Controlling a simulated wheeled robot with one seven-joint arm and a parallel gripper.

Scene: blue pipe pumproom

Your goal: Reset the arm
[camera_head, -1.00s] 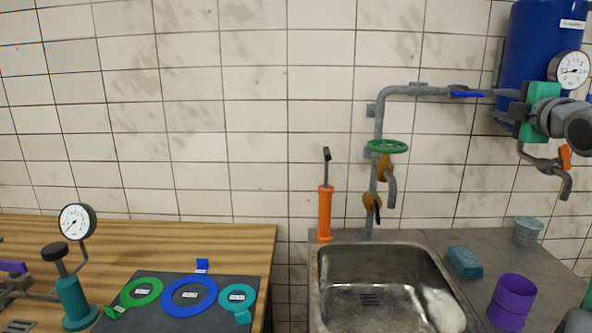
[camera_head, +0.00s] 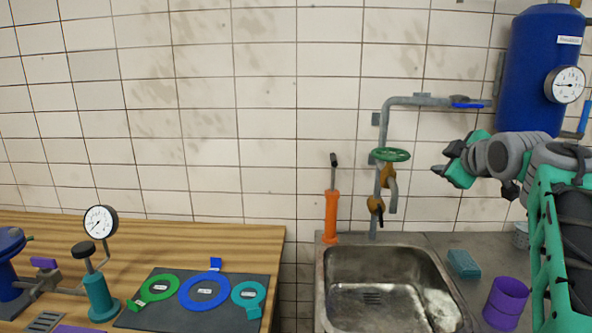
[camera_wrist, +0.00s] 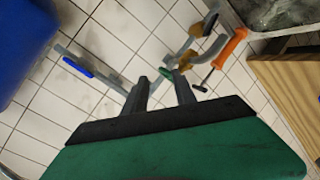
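My gripper (camera_head: 438,170) shows at the right in the head view, in front of the tiled wall. It points left, toward the pipe with the green handwheel (camera_head: 390,154). In the wrist view my gripper (camera_wrist: 160,80) has its two dark fingers apart, with wall tiles and pipework behind them and nothing held. My green and grey arm is folded up at the right edge of the head view. It hides part of the counter's right side and the grey-blue cup there.
A blue tank (camera_head: 540,65) with a gauge (camera_head: 565,85) stands close behind my arm. The sink (camera_head: 385,295), orange hand pump (camera_head: 331,215), teal sponge (camera_head: 463,264) and purple cup (camera_head: 506,303) are below. Coloured rings lie on a dark mat (camera_head: 150,315) on the wooden bench.

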